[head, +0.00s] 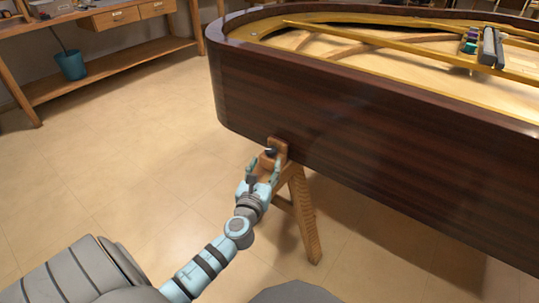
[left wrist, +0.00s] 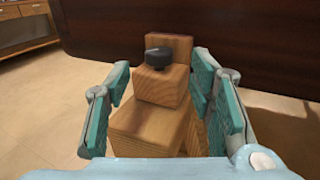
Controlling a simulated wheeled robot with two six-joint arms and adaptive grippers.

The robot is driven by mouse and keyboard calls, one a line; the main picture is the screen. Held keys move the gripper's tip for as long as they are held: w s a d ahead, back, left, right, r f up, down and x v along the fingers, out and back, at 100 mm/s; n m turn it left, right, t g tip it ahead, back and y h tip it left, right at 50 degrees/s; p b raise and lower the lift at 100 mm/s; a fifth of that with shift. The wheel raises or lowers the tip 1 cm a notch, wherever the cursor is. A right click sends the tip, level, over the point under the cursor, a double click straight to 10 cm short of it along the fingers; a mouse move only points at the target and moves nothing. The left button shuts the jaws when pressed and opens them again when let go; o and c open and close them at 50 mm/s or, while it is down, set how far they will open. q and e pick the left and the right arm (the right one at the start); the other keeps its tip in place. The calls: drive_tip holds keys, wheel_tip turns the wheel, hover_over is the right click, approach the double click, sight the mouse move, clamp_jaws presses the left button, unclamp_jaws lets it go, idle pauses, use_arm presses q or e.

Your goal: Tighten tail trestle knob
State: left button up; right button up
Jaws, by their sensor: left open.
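The tail trestle knob (left wrist: 159,57) is a small dark round knob on top of a wooden block in the left wrist view. In the head view the knob (head: 270,151) is small and close to the piano's side. The wooden trestle (head: 305,215) stands under the tail end of the dark piano body (head: 350,120). My left gripper (head: 263,168) is open at the trestle top. Its teal-padded fingers (left wrist: 160,100) stand on either side of the wooden block, with the knob ahead between them, untouched. My right gripper is not in view.
A wooden workbench (head: 95,20) with drawers and a lower shelf stands at the back left, with a teal bucket (head: 70,65) on the shelf. Tools (head: 483,45) lie on the piano frame. The tiled floor left of the piano is clear.

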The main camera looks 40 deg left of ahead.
sight(270, 153)
use_arm(q)
drive_tip(key=b+x, duration=0.1)
drive_tip(key=x, duration=0.4)
drive_tip(key=shift+f, duration=0.1)
drive_tip(key=shift+w+a, duration=0.2)
drive_tip(key=shift+w, duration=0.2)
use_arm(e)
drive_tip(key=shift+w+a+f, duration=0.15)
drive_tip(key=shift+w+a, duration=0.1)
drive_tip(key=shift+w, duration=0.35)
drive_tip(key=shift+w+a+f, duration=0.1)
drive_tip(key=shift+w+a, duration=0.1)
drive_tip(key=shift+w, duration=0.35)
use_arm(q)
drive_tip(key=shift+c, duration=0.4)
drive_tip(key=c, duration=1)
